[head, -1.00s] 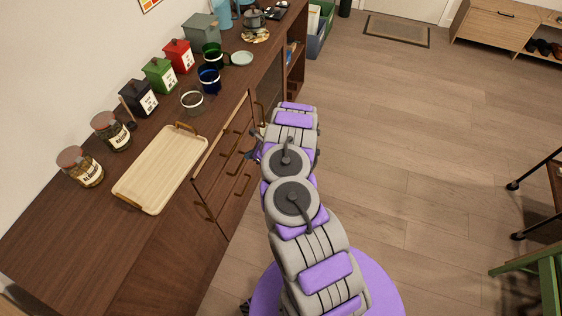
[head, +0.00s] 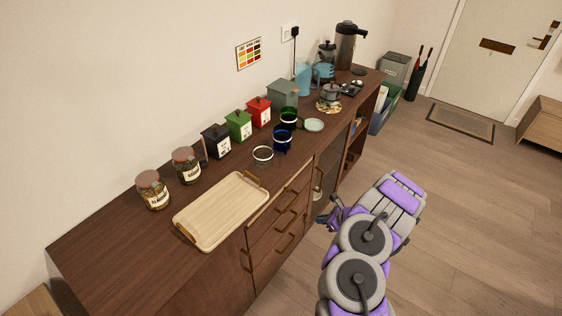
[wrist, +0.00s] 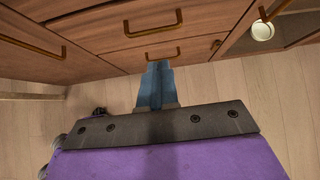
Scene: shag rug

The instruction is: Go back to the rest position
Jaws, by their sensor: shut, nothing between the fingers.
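My gripper (wrist: 157,85) shows in the wrist view with its blue-grey fingers together and nothing between them. It points toward the wooden drawer fronts (wrist: 110,35) of the sideboard. In the head view my gripper (head: 326,217) is a small dark shape beside the sideboard (head: 120,262), mostly hidden by my folded grey and purple arm. I cannot tell from these views whether the fingertips touch the drawers.
A wooden tray (head: 213,238), jars, coloured canisters and mugs stand on the sideboard. Drawer handles (head: 287,241) stick out near my gripper. The wooden floor (head: 480,240) to the right is clear. A doormat (head: 460,121) lies by the door.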

